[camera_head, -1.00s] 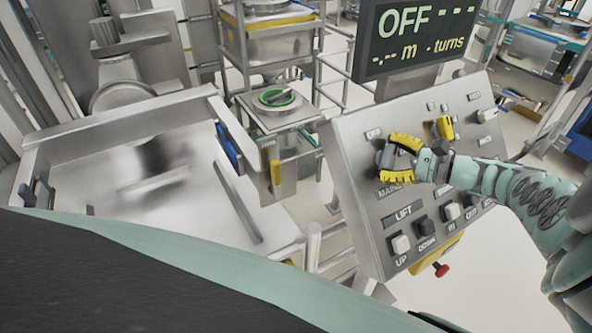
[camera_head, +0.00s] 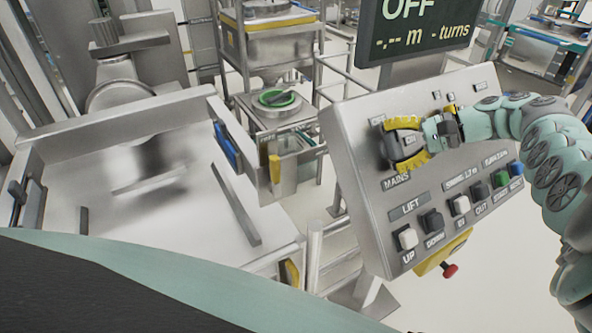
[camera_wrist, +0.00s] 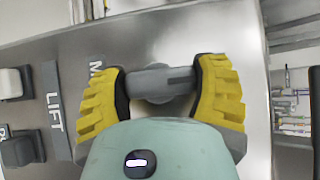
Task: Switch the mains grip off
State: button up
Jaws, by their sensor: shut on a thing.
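The mains grip (camera_wrist: 160,83) is a grey turning handle with a round hub, seen between my fingers in the wrist view. Its bar reaches across from finger to finger. It sits on the sloped control panel (camera_head: 352,150) above the MAINS label (camera_head: 396,184). My gripper (camera_head: 407,142), with yellow ridged fingers, is shut on it; the gripper also shows in the wrist view (camera_wrist: 160,92). In the head view my fingers hide most of the handle. The display (camera_head: 420,30) above the panel reads OFF, with dashes for the metres and turns.
Below the grip is a row of push buttons, among them the white UP button (camera_head: 407,239) and the dark DOWN button (camera_head: 432,221). A red knob (camera_head: 450,270) sticks out under the panel. A steel bin frame (camera_head: 110,150) stands at the left.

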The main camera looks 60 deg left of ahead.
dwell(0.5)
jog(key=o, duration=1.2)
jog(key=shift+v, duration=3.7)
jog(key=shift+r, duration=0.15)
